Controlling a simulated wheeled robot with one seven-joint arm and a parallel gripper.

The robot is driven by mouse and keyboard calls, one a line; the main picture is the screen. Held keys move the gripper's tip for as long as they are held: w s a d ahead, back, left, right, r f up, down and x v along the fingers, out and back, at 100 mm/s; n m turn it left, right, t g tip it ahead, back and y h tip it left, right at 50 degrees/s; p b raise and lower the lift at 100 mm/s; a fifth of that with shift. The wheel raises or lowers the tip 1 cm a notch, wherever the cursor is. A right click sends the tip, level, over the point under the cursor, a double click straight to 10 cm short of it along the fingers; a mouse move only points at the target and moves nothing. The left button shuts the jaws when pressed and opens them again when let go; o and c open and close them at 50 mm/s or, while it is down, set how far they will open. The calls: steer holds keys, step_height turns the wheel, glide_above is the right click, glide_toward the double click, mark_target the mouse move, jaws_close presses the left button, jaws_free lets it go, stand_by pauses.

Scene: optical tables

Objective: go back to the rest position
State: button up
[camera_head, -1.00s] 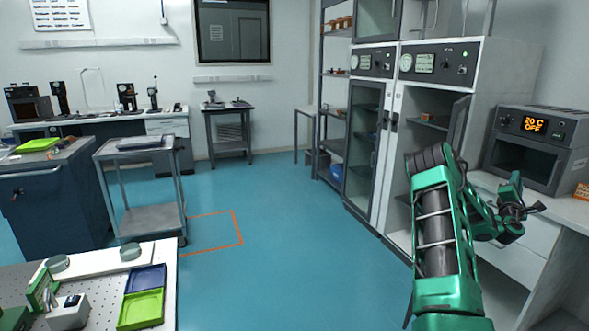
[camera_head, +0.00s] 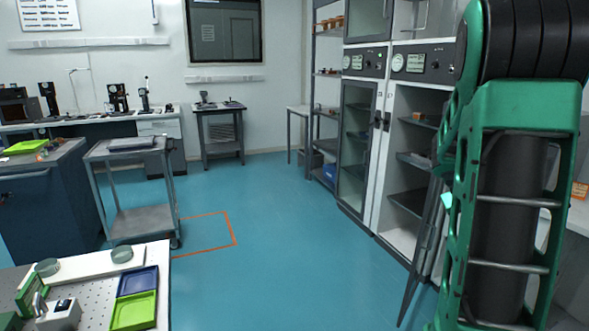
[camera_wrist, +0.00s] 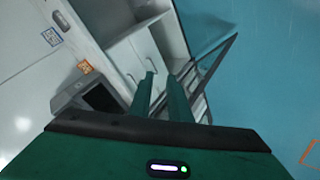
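My arm (camera_head: 515,200) is folded up close to the camera and fills the right side of the head view. My gripper is hidden or out of frame there. In the wrist view my gripper (camera_wrist: 160,78) shows as two green fingers with a narrow gap between them. Nothing is held between them. The fingers stand clear in the air, with a white cabinet front (camera_wrist: 135,60) and the blue floor behind them.
A tall cabinet (camera_head: 375,215) with an open door stands just left of my arm. The bench oven is hidden behind my arm in the head view. A cart (camera_head: 150,222) and a pegboard table (camera_head: 95,290) with trays stand left. The middle floor is clear.

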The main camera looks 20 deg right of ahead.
steer(key=s+a+y, duration=0.3)
steer(key=s+a, duration=0.2)
steer(key=a, duration=0.7)
steer(key=s+a+f+g+y, duration=0.1)
steer(key=s+a+y, duration=0.2)
steer(key=a, duration=1)
steer(key=s+a+f+y, duration=0.1)
steer(key=s+a+y, duration=0.2)
steer(key=s+a, duration=0.4)
steer(key=a, duration=0.5)
steer(key=shift+a+g, duration=0.2)
steer(key=shift+g, duration=0.1)
